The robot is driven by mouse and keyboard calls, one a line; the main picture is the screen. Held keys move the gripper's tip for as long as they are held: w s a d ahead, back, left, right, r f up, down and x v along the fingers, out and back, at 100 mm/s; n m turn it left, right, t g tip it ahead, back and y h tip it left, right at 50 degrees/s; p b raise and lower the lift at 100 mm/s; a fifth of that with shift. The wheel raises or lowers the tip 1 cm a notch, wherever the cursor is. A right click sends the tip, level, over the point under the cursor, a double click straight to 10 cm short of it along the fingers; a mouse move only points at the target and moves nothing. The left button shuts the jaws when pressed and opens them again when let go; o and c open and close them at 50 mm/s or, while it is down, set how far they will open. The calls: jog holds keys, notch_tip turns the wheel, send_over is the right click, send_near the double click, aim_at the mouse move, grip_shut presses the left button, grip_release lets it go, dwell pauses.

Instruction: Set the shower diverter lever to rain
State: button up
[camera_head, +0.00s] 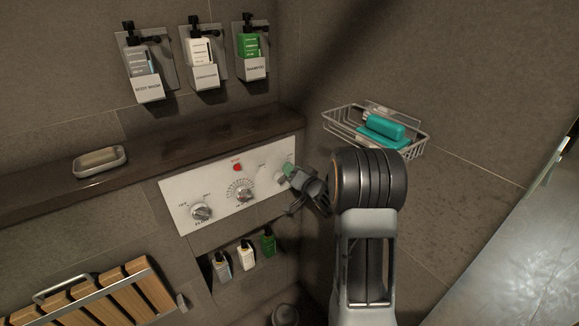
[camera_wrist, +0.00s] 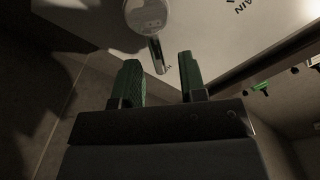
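The white control panel (camera_head: 219,198) on the tiled wall carries a row of metal knobs. In the wrist view the diverter shows as a round metal hub (camera_wrist: 147,14) with a short lever (camera_wrist: 158,55). My gripper (camera_wrist: 159,76) is open there, with green pads on both fingers. The lever's tip appears between the fingers, with a gap on each side; depth is unclear. The word "RAIN" (camera_wrist: 241,6) is printed right of the hub.
Left on the panel are a middle dial (camera_head: 244,190) and another knob (camera_head: 201,212). A dark ledge (camera_head: 160,160) runs above. A wire basket (camera_head: 342,122) is on the right wall. Small bottles (camera_head: 246,254) stand in a niche below.

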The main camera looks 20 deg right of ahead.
jog(key=shift+w+a, duration=0.2)
jog(key=shift+w, duration=0.8)
grip_shut()
